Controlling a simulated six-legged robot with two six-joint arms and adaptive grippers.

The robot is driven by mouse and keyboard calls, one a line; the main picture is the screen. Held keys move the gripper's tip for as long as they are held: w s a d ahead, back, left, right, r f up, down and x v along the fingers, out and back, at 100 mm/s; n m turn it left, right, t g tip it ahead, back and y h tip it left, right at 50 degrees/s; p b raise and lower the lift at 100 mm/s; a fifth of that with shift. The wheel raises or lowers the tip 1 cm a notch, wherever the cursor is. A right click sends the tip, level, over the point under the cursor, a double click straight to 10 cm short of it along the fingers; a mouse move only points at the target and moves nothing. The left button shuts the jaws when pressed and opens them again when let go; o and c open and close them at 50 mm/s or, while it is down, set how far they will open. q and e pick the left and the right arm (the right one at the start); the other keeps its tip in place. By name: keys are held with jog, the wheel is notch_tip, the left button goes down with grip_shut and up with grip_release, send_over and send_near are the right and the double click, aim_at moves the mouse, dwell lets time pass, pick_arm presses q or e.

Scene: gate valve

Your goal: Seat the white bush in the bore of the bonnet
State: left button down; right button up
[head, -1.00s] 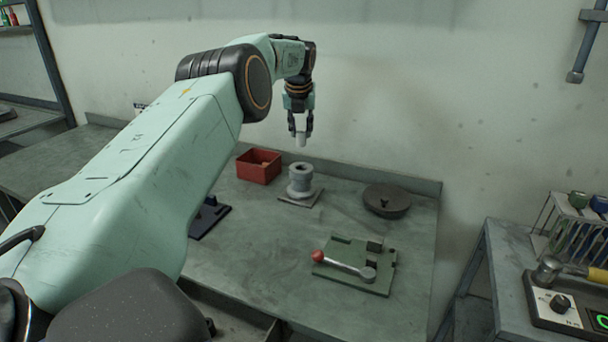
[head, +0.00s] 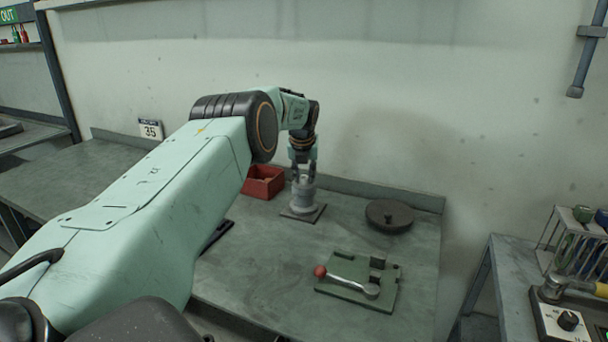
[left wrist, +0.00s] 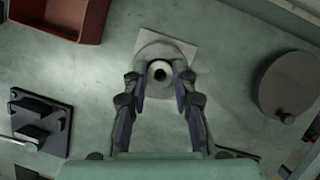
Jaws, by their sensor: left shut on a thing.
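The bonnet (head: 303,197) is a grey spool-shaped part standing upright on a square plate on the bench. My left gripper (head: 303,179) points straight down at its top, with the fingertips at the bonnet's upper rim. In the left wrist view, the fingers (left wrist: 160,80) are shut on the white bush (left wrist: 159,65), a pale ring with a dark hole. The bush lies over the middle of the bonnet's round top (left wrist: 148,54). How deep the bush sits in the bore is hidden. My right gripper is not in view.
A red bin (head: 264,181) stands just left of the bonnet. A dark round handwheel (head: 390,215) lies to the right. A green plate with a red-knobbed lever (head: 358,284) lies in front. A black fixture (left wrist: 40,122) shows at left. The bench between them is clear.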

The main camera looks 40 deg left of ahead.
pick_arm(q)
jog(key=c, duration=1.1)
grip_release()
jog(key=v, duration=1.2)
jog(key=shift+r+p, duration=0.1)
jog(key=shift+p, duration=0.25)
